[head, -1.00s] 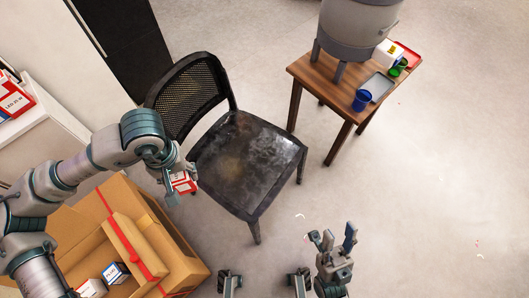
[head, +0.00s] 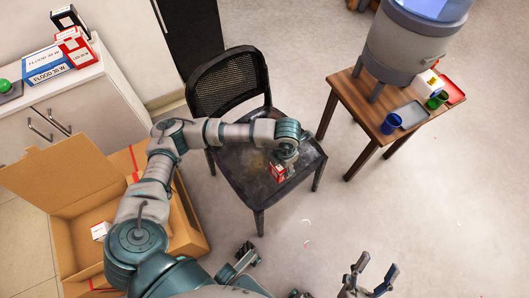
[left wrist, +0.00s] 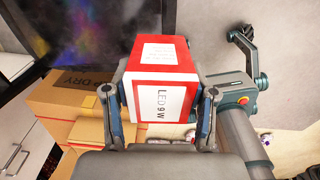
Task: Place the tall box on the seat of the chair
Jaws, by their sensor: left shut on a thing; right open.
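The tall box is red and white, marked "LED 9W" in the left wrist view (left wrist: 160,100). My left gripper (head: 284,171) is shut on this box (head: 276,173), with one finger on either side. In the head view the box is over the right front part of the seat (head: 248,184) of the black chair (head: 228,82). I cannot tell whether its bottom touches the seat. My left arm hides part of the seat. My right gripper (head: 371,274) is open and empty at the bottom, in front of the chair, over the floor.
An open cardboard carton (head: 70,235) with a small white box (head: 100,231) stands left of the chair. A white cabinet (head: 75,105) holds several boxes. A wooden table (head: 357,100) with a blue cup (head: 391,124) is at right. Floor at right is clear.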

